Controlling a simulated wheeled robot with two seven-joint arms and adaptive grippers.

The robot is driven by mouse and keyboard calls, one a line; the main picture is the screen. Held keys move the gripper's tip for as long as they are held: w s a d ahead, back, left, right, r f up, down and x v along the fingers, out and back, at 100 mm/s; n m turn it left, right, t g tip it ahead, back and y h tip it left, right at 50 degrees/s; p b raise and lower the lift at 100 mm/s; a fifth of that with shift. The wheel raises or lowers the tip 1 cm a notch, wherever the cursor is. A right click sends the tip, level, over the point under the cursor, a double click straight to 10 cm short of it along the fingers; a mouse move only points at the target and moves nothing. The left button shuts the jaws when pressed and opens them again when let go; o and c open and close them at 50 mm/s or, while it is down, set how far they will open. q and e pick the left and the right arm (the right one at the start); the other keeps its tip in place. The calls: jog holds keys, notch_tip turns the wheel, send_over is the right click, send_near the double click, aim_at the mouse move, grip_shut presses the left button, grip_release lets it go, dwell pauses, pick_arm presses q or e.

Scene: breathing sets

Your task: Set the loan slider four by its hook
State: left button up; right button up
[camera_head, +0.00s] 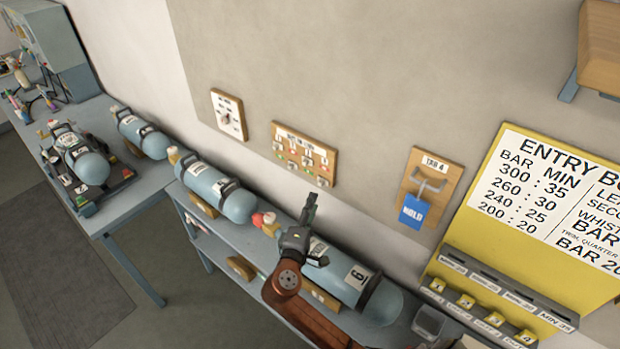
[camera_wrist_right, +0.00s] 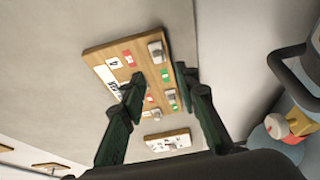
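The wooden loan board (camera_head: 276,127) hangs on the wall in the head view, with rows of small red and green marks and sliders. The same board fills the middle of the right wrist view (camera_wrist_right: 98,52), tilted, with several small grey sliders beside red and green patches. My left gripper is out of view.
A blue-grey cylinder (camera_head: 378,302) marked 6 lies on the shelf beside my right arm. Another cylinder (camera_head: 212,186) lies to its left. A hook panel (camera_head: 454,177) with a blue HOLD tag (camera_head: 412,212) hangs right of the loan board; a yellow entry board (camera_head: 480,224) stands further right.

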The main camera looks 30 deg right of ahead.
aim_at(320, 185)
jog(key=p+x, duration=0.1)
jog(key=x, duration=0.6)
jog(key=shift+w+d, duration=0.1)
jog(key=shift+d, duration=0.15)
grip_shut()
dwell(0.5)
